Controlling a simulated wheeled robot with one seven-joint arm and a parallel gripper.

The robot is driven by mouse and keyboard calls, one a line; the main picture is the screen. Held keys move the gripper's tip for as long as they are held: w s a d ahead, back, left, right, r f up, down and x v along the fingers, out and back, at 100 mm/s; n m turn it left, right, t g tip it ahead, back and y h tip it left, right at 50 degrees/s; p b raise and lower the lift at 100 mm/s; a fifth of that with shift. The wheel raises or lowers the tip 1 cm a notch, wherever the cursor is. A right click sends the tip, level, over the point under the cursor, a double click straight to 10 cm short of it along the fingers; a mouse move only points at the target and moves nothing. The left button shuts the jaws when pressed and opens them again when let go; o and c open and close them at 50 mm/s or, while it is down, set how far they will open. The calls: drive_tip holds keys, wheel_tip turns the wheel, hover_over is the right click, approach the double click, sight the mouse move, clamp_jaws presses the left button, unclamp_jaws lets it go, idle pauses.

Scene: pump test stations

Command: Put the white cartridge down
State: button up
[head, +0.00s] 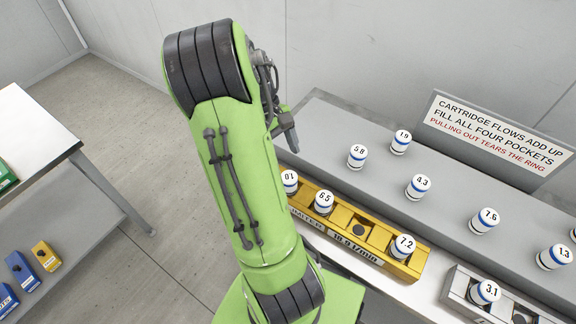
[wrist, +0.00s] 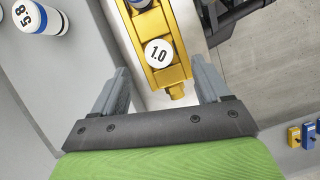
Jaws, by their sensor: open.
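Several white cartridges with blue bands and printed numbers are in view. The one marked 1.0 (wrist: 158,53) sits in the end pocket of the yellow rack (wrist: 175,76). It also shows at the left end of that rack (head: 408,270) in the head view, as a white cartridge (head: 290,181) partly hidden by my arm. My gripper (wrist: 161,82) is open and empty, its fingers apart on either side of the rack's end. In the head view my gripper (head: 290,140) is mostly hidden behind my arm. Cartridges 6.5 (head: 324,202) and 7.2 (head: 403,246) also sit in the rack, with an empty pocket (head: 358,230) between them.
Loose cartridges 5.8 (head: 357,156), 1.9 (head: 401,141), 4.3 (head: 418,186), 7.6 (head: 485,220) and 1.3 (head: 554,256) stand on the grey shelf (head: 330,125). A grey rack (head: 455,290) at right holds 3.1 (head: 485,292). A sign (head: 495,132) stands behind.

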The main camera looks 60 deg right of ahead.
drive_tip(key=w+a+r+n+t+h, duration=0.1)
drive_tip(key=w+a+r+t, duration=0.15)
drive_tip(key=a+r, duration=0.3)
drive_tip(key=w+a+r+n+t+h, duration=0.1)
drive_tip(key=w+a+r+t, duration=0.1)
drive_tip(key=w+a+r, duration=0.4)
drive_tip(key=s+a+r+n+t, duration=0.1)
drive_tip(key=s+a+t, duration=0.1)
drive_tip(key=a, duration=0.6)
drive_tip(key=s+a+n+t, duration=0.1)
drive_tip(key=s+a+t, duration=0.2)
drive_tip(key=a, duration=0.5)
drive_tip(key=shift+s+r+p, duration=0.3)
drive_tip(key=shift+s+r, duration=0.1)
drive_tip(key=shift+s, duration=0.35)
drive_tip(key=shift+t, duration=0.25)
